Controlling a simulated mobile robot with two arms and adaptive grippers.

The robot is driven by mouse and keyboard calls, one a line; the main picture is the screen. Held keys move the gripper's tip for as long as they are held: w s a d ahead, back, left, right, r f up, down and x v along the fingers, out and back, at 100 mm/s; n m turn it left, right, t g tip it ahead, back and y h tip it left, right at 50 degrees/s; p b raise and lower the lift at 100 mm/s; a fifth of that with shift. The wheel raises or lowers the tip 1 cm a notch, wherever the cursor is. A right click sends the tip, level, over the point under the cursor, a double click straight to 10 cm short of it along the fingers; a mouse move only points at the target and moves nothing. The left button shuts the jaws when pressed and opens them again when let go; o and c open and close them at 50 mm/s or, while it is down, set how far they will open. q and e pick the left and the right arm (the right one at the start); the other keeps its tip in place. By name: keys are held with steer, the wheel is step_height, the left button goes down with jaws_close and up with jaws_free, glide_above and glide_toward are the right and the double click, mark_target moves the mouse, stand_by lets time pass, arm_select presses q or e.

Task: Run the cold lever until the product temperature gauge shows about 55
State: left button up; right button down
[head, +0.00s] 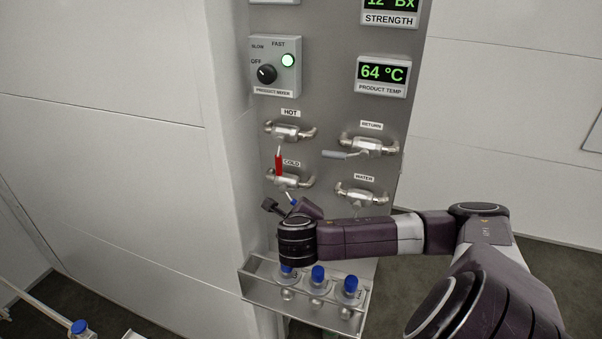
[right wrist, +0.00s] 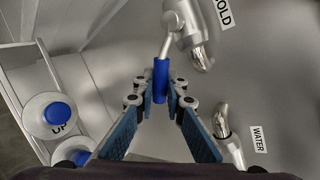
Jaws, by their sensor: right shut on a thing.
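The product temperature gauge (head: 382,73) reads 64 °C in green digits. The cold valve (head: 290,181) sits on the grey panel below the hot valve; its lever has a blue handle that points down and slightly to the right in the head view, mostly hidden by my gripper. My right gripper (head: 282,207) is at this lever. In the right wrist view my gripper (right wrist: 168,95) is shut on the blue handle of the cold lever (right wrist: 160,75), with a finger on either side. My left gripper is not in view.
The hot valve's red lever (head: 278,165) hangs down just above the cold valve. The return lever (head: 336,155) points left; the water valve (head: 361,196) is to the right. A metal rack (head: 262,289) with blue-capped bottles stands under my right wrist. The mixer box (head: 275,66) shows a lit green lamp.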

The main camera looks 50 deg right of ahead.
stand_by(0.3)
steer(key=c, duration=2)
jaws_free()
steer(key=shift+a, duration=0.1)
steer(key=shift+o, duration=0.2)
steer(key=v, duration=0.7)
steer(key=shift+a+r, duration=0.15)
steer(key=shift+a, duration=0.05)
steer(key=shift+s, duration=0.1)
stand_by(4.0)
